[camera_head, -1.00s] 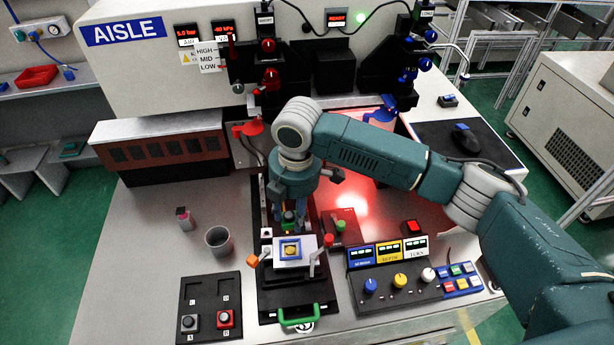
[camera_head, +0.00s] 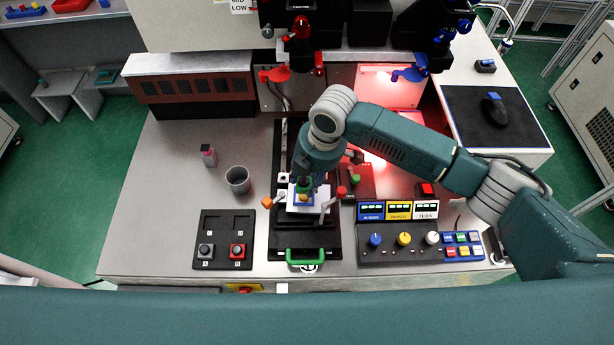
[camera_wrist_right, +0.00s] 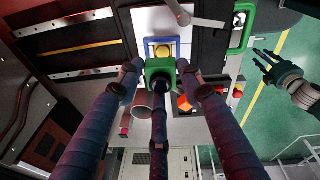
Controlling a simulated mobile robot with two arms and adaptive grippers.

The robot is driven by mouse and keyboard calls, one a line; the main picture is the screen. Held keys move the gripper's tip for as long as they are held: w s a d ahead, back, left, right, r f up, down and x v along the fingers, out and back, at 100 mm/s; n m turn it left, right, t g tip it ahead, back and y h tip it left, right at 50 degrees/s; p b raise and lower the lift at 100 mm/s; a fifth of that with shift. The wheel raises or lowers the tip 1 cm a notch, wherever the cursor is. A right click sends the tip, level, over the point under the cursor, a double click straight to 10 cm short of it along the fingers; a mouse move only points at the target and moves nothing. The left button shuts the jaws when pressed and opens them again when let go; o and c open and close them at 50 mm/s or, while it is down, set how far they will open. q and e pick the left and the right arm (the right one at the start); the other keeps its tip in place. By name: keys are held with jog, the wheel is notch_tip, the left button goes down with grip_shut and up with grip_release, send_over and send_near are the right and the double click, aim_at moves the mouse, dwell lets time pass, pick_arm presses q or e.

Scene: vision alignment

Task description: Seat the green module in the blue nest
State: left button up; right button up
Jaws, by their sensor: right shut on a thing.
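The green module (camera_wrist_right: 153,70) is between the fingers of my right gripper (camera_wrist_right: 160,80), which is shut on it. In the head view the green module (camera_head: 304,183) shows just under my right gripper (camera_head: 306,178). The blue nest (camera_wrist_right: 148,50), a blue frame with a yellow round centre, sits on a white plate. In the head view the blue nest (camera_head: 301,201) is partly covered by the module and gripper. The module overlaps the nest's edge in the wrist view; I cannot tell whether they touch. My left gripper (camera_wrist_right: 261,63) shows at the right of the wrist view, fingers apart and empty.
A red-knobbed lever (camera_head: 333,197) stands right of the white plate (camera_head: 291,206), an orange block (camera_head: 267,202) left of it. A grey cup (camera_head: 238,180), a black tray (camera_head: 224,224) and a knob panel (camera_head: 404,241) flank the fixture. A green handle (camera_head: 305,256) is in front.

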jog(key=shift+r, duration=0.1)
jog(key=shift+a+f+b, duration=0.1)
jog(key=shift+f+b, duration=0.2)
jog(key=shift+f, duration=0.45)
jog(key=shift+f+b, duration=0.75)
jog(key=shift+f, duration=0.95)
jog(key=o, duration=1.3)
jog(key=shift+o, duration=0.2)
notch_tip(320, 180, up, 12)
jog(key=d, duration=0.2)
jog(key=shift+s+d, duration=0.15)
jog(key=shift+s, duration=0.3)
